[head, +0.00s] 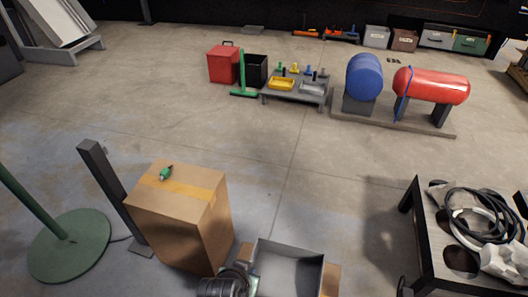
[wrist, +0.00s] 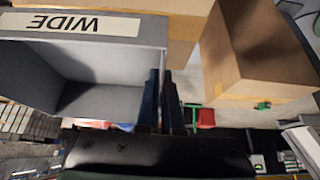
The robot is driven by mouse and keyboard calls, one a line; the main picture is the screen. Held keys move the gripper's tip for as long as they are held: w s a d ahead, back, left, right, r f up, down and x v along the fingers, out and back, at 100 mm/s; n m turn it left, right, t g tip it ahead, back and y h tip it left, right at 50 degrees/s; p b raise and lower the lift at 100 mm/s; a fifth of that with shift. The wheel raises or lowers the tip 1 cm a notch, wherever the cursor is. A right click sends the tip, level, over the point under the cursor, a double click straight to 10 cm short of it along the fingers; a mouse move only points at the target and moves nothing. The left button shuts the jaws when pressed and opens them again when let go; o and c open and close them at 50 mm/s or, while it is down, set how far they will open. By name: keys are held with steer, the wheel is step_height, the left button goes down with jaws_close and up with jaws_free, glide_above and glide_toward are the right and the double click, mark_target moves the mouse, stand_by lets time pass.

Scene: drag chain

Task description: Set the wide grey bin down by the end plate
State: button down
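The wide grey bin (head: 290,270) is at the bottom middle of the head view, open side up and looking empty. In the wrist view the bin (wrist: 100,72) fills the left side, with a white label reading WIDE (wrist: 80,24) upside down. My gripper (wrist: 162,95) has its two dark fingers at the bin's side wall, one on the inner side and one on the outer side, and looks closed on it. In the head view my gripper (head: 232,284) is at the bin's left, partly cut off. I cannot pick out the end plate for certain.
A tall cardboard box (head: 185,220) with a green tool (head: 166,172) on top stands left of the bin. Brown cardboard (head: 330,281) shows beside the bin. A dark post (head: 104,175) and green round base (head: 70,245) are farther left. A black table (head: 425,225) with cables is right.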

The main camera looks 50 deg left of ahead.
steer(key=shift+f+b, duration=1.05)
steer(key=shift+f, duration=2.45)
steer(key=shift+f, duration=0.2)
steer(key=c, duration=1.1)
jaws_free()
steer(key=shift+r, duration=0.1)
steer(key=shift+d+r, duration=0.1)
steer(key=shift+r, duration=0.2)
steer(key=p+v, duration=0.4)
steer(key=v, duration=0.7)
steer(key=shift+s+r, duration=0.25)
